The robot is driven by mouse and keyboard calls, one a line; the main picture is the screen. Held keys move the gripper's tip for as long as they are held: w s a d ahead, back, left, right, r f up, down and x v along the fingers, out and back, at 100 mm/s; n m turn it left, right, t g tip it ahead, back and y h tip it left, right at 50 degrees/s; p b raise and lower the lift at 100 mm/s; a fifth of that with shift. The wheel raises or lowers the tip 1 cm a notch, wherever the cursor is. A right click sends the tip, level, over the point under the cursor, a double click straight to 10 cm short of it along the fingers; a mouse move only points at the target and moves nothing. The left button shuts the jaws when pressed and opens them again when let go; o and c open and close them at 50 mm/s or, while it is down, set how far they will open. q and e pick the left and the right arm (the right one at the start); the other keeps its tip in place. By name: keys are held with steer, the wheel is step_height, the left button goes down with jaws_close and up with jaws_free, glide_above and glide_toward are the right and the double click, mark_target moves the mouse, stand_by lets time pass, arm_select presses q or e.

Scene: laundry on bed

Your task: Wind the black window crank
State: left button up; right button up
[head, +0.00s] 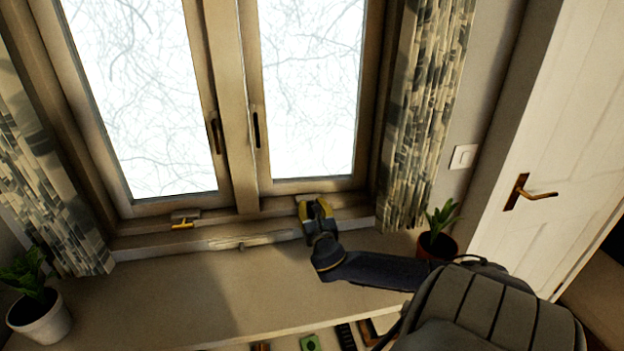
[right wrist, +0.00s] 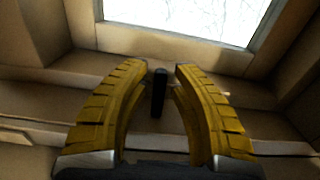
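The black window crank (right wrist: 159,93) shows in the right wrist view as a short upright dark bar. It stands in front of the wooden window sill. My right gripper (right wrist: 160,72) has its two yellow fingers apart, one on each side of the crank, with a gap showing at each side. In the head view my right gripper (head: 316,207) is at the bottom of the right window pane and hides the crank there. My left gripper is in neither view.
A yellow-handled fitting (head: 183,225) sits below the left pane. A black window handle (head: 256,130) is on the right frame. A potted plant (head: 437,245) stands on the ledge near my right arm. Another plant (head: 40,318) is at far left. The ledge middle (head: 200,290) is clear.

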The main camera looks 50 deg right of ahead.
jaws_close()
steer(key=m, duration=0.3)
steer(key=shift+s+d+m, duration=0.2)
steer(key=shift+m, duration=0.1)
steer(key=shift+s+d+f+m, duration=0.1)
steer(key=shift+d+m, duration=0.1)
steer(key=shift+m, duration=1.3)
